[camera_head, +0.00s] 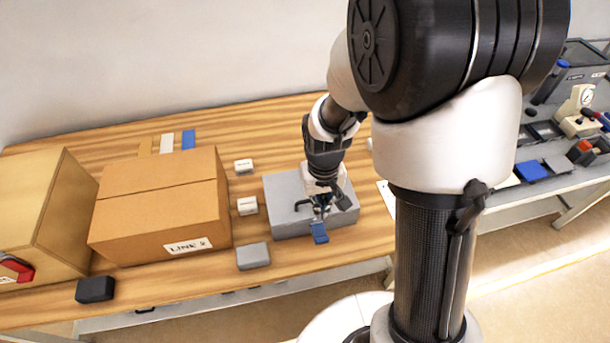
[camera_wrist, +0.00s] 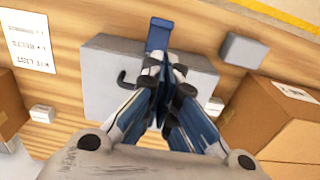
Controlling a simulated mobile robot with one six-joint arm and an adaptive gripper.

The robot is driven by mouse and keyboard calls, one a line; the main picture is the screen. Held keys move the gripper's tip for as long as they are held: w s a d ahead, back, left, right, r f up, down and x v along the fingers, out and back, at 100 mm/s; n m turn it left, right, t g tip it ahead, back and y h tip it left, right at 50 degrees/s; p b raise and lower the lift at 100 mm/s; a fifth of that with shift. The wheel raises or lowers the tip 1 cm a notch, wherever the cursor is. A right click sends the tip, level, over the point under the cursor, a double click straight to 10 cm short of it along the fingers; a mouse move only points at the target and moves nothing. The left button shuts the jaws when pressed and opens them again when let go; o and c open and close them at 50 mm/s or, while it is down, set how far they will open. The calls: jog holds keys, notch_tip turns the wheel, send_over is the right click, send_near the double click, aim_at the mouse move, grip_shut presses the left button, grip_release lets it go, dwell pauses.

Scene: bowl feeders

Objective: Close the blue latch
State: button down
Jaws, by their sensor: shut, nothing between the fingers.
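The blue latch (camera_head: 319,232) is at the front edge of a grey box (camera_head: 290,222) on the wooden table. In the wrist view the blue latch (camera_wrist: 158,34) sticks out past the box edge, just beyond my fingertips. My gripper (camera_head: 320,205) is over the grey box, close behind the latch. In the wrist view my gripper (camera_wrist: 164,62) is shut and empty, its fingertips at or very near the latch. I cannot tell whether they touch it. A thin dark handle (camera_wrist: 124,79) on the box shows beside the fingers.
A cardboard box (camera_head: 160,210) stands left of the grey box. Small white blocks (camera_head: 247,206) and a grey block (camera_head: 253,256) lie between them. A wooden cabinet (camera_head: 40,210) is at far left, with a dark block (camera_head: 95,289) near it. A second workbench stands at right.

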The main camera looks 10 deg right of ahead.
aim_at(317, 230)
jog(key=shift+f, duration=0.2)
notch_tip(317, 230, down, 10)
jog(key=b, duration=0.3)
jog(key=shift+w, duration=0.15)
dwell(0.7)
jog(key=shift+t+b, duration=0.3)
